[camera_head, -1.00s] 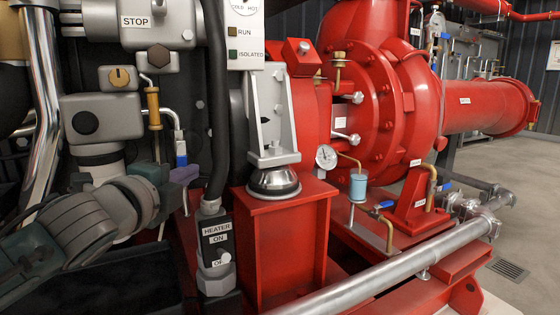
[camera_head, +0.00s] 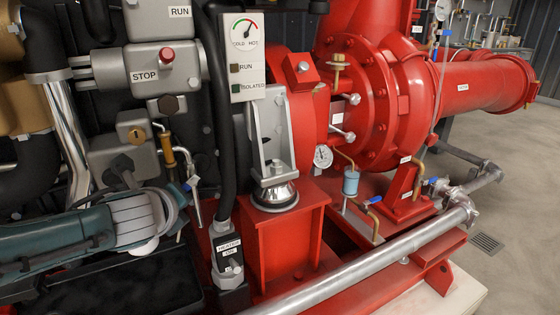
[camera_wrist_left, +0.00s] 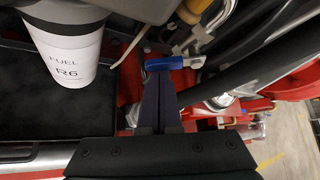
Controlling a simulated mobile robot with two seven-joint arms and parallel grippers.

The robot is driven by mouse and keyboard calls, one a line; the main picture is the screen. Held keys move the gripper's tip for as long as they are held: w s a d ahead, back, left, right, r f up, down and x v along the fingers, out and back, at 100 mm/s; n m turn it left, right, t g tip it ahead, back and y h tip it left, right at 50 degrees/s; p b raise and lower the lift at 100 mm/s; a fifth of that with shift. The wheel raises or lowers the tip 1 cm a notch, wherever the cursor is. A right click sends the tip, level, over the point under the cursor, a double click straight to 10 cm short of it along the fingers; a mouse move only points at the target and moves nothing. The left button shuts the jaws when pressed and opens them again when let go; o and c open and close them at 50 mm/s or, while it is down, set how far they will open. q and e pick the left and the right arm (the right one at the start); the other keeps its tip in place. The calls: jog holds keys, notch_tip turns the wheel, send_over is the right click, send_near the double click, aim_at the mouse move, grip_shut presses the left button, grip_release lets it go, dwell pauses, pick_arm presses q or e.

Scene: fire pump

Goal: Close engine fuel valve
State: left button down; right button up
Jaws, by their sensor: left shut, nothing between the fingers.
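In the left wrist view a blue lever (camera_wrist_left: 172,63) lies roughly level across the picture beside a metal fitting. My left gripper (camera_wrist_left: 160,75) is shut and empty, its dark fingers together with their tips just below this lever; I cannot tell whether they touch it. In the head view my left arm comes in from the left, and its fingers are not clearly visible. My right gripper is in neither view.
A white cylinder marked FUEL (camera_wrist_left: 65,45) stands left of the fingers in the wrist view. A brass-coloured fitting (camera_head: 168,151), the black hose (camera_head: 225,130), the heater switch box (camera_head: 229,262) and the red pedestal (camera_head: 290,245) crowd the area. Open floor lies at far right.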

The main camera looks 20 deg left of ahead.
pick_arm(q)
jog(key=shift+s+a+r+m+g+y+p, duration=0.15)
jog(key=shift+r+m+g+y+p, duration=0.2)
jog(key=shift+m+g+p, duration=0.2)
jog(key=shift+s+a+r+m+g+y+p, duration=0.15)
jog(key=shift+r+m+g+y+p, duration=0.1)
jog(key=shift+m+g+y+p, duration=0.3)
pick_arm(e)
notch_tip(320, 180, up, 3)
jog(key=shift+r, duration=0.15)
pick_arm(q)
jog(key=shift+s+a, duration=0.1)
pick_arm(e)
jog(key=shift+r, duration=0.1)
pick_arm(q)
jog(key=shift+s+a+f+p, duration=0.15)
jog(key=shift+s+a+p, duration=0.25)
jog(key=shift+s, duration=0.05)
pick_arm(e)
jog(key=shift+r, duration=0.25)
